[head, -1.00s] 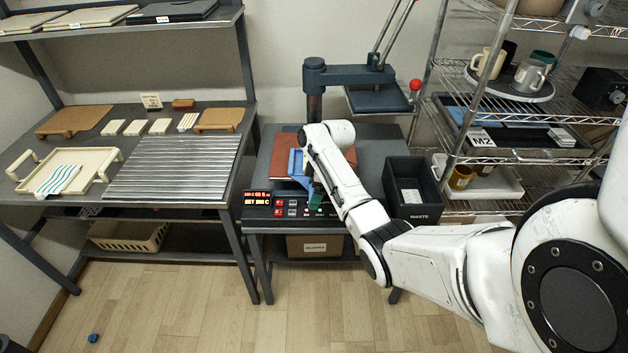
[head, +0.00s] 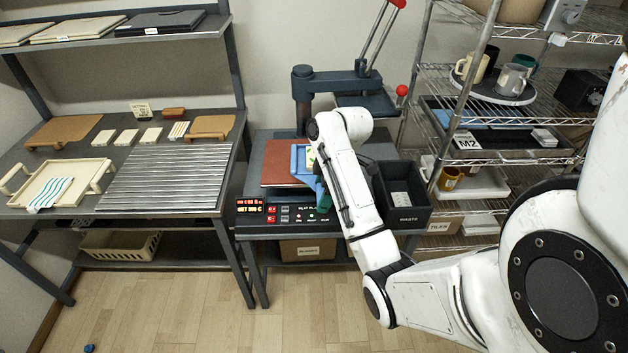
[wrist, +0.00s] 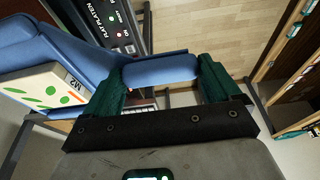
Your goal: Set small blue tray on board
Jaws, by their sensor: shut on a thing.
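The small blue tray (head: 302,158) is over the press table, in front of the press column. It carries a white tile (wrist: 47,90) with green and orange marks and an M2 label, clear in the wrist view. My gripper (wrist: 160,75) has green fingers shut on the tray's rounded blue handle (wrist: 160,69). In the head view my arm hides part of the tray and most of my gripper. Brown boards lie on the left bench, one at the back left (head: 68,129) and one at the right (head: 212,126). I cannot tell which board is meant.
A red-brown pad (head: 283,163) lies beside the tray on the press table. A black waste bin (head: 404,200) stands right of my arm. The left bench holds a ribbed metal plate (head: 165,177) and a cream tray (head: 78,168). A wire shelf stands at right.

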